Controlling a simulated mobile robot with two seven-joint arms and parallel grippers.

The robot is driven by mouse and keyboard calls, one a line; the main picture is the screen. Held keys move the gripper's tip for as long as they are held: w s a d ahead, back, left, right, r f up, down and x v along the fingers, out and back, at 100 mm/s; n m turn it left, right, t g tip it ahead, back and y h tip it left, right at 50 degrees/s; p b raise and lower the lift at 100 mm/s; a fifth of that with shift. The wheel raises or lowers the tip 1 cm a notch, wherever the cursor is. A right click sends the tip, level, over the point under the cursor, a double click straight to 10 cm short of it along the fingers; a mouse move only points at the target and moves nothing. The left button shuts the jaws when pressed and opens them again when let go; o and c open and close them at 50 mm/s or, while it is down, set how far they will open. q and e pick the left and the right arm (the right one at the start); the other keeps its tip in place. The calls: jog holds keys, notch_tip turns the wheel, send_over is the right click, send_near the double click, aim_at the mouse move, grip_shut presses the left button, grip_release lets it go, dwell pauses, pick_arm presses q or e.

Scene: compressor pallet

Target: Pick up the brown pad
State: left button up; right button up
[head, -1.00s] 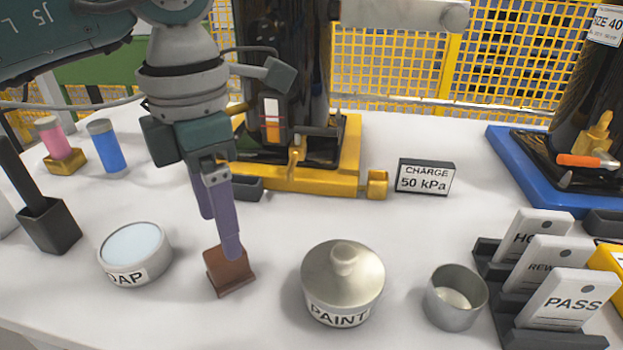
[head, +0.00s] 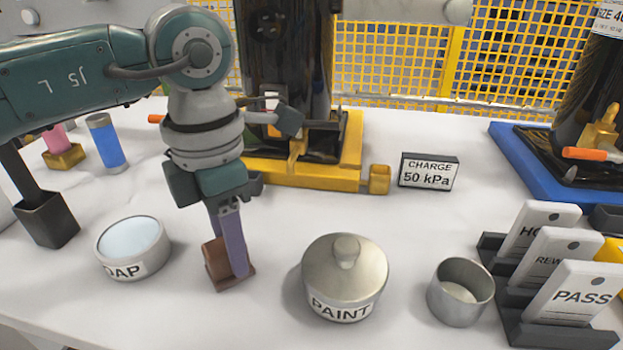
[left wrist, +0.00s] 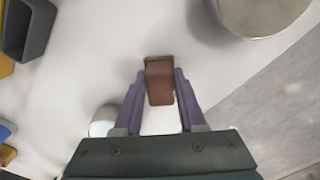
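The brown pad (head: 216,264), a small brown block on a flat brown base, stands on the white table left of the paint pot. My left gripper (head: 230,248) is lowered over it, with its purple fingers on either side of the block. In the left wrist view the pad (left wrist: 160,82) lies between the two fingers of the gripper (left wrist: 161,78), which look open with narrow gaps beside the block. The near finger hides part of the pad in the head view. My right gripper is not in view.
The paint pot (head: 344,278) stands close on the right and the soap dish (head: 133,248) on the left. A metal cup (head: 461,292) and card rack (head: 545,325) are farther right. Behind are a yellow compressor base (head: 310,178) and charge sign (head: 429,171).

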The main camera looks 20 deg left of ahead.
pick_arm(q)
grip_shut()
